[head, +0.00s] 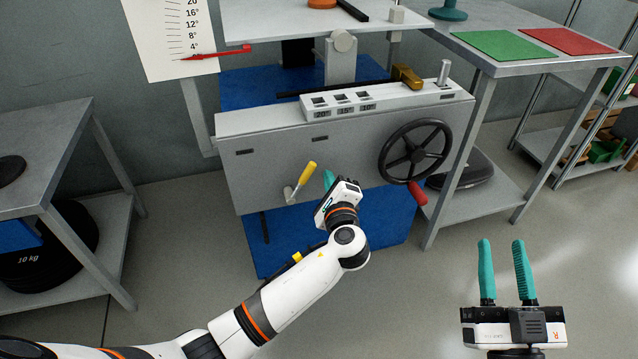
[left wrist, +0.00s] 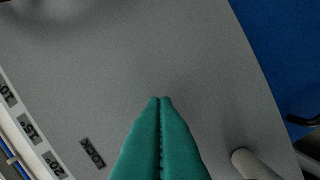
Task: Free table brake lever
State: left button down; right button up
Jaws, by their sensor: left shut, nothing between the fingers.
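The brake lever (head: 306,173) has a yellow handle and a grey pivot on the front of the grey machine housing (head: 258,165). Its handle tilts up to the right. My left gripper (head: 328,177) is just right of the handle, apart from it in the picture; its fingers are mostly hidden by its own body. In the left wrist view the teal fingers (left wrist: 161,102) are shut and empty, facing the grey panel. A grey cylindrical part (left wrist: 250,164), perhaps the lever's pivot, shows at the lower right there. My right gripper (head: 502,250) is open and empty, away from the machine.
A black handwheel (head: 415,150) with a red grip (head: 417,193) is right of the lever. A LOCK label (left wrist: 93,153) shows on the panel. Slots marked with angles (head: 343,105) top the housing. Side tables stand left (head: 45,155) and right (head: 480,20).

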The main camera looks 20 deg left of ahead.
aim_at(302, 181)
pick_arm(q)
jog(key=shift+s+a+r, duration=0.4)
jog(key=shift+s+a, duration=0.05)
jog(key=shift+s, duration=0.15)
jog(key=shift+s+a+r, duration=0.4)
jog(key=shift+s+a, duration=0.05)
jog(key=shift+s, duration=0.1)
pick_arm(e)
jog(key=shift+s+r, duration=0.15)
jog(key=shift+r, duration=0.15)
